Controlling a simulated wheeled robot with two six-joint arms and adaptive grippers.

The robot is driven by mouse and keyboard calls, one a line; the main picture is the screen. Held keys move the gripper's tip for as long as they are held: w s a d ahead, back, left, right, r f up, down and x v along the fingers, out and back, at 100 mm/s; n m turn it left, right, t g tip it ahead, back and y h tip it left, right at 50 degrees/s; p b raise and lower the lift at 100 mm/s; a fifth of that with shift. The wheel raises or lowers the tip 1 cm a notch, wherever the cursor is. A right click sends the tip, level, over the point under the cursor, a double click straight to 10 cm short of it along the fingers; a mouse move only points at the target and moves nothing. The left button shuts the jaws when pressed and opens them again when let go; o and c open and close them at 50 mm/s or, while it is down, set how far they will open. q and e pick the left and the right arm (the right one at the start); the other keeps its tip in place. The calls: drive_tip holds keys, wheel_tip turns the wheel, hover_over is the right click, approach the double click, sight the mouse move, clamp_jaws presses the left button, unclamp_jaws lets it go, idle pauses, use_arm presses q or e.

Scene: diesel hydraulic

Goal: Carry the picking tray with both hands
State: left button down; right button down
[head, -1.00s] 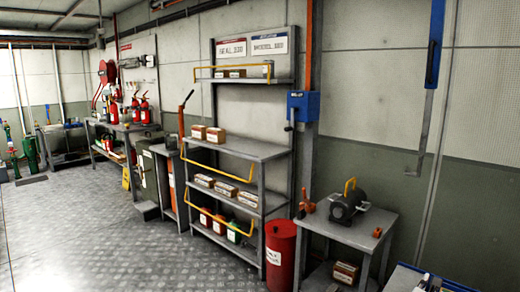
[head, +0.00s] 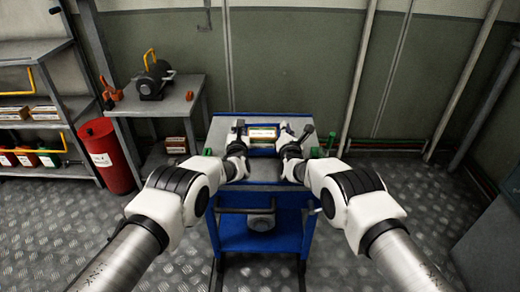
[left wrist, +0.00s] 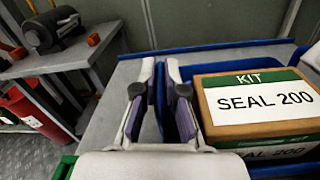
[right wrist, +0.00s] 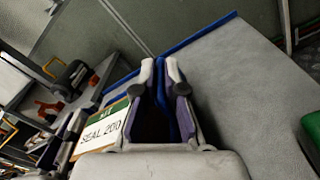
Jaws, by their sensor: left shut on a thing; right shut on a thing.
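The blue picking tray (head: 264,153) sits low over the grey top of a blue cart, in the middle of the head view; I cannot tell if it touches the top. A brown kit box (left wrist: 258,98) with a green and white SEAL 200 label lies in it; the box also shows in the right wrist view (right wrist: 100,127). My left gripper (left wrist: 158,66) is shut on the tray's left wall. My right gripper (right wrist: 160,66) is shut on the tray's right wall. Much of the tray is hidden by the box and grippers.
The blue cart (head: 262,238) has a lower shelf with a round grey thing on it. A grey side table (head: 150,105) with a motor stands at the left, beside a red drum (head: 106,155). A wall is close behind.

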use_arm(q)
drive_tip(key=shift+f+b, duration=0.4)
drive_tip(key=shift+f, duration=0.3)
use_arm(e)
drive_tip(key=shift+f, duration=0.7)
use_arm(q)
drive_tip(key=c, duration=1.2)
unclamp_jaws()
drive_tip(key=shift+r+p, duration=0.25)
drive_tip(key=shift+p, duration=0.1)
drive_tip(key=shift+c, duration=0.2)
use_arm(e)
drive_tip(key=c, duration=1.2)
unclamp_jaws()
drive_tip(key=shift+r, duration=0.25)
drive_tip(key=shift+c, duration=0.2)
use_arm(q)
drive_tip(key=shift+r, duration=0.1)
use_arm(e)
drive_tip(key=shift+r, duration=0.1)
use_arm(q)
drive_tip(key=shift+s, duration=0.2)
drive_tip(key=s, duration=1.1)
drive_tip(key=shift+s+d, duration=0.3)
drive_tip(key=shift+s, duration=0.05)
use_arm(e)
drive_tip(key=shift+s, duration=0.1)
drive_tip(key=s, duration=1.2)
drive_tip(key=shift+d, duration=0.3)
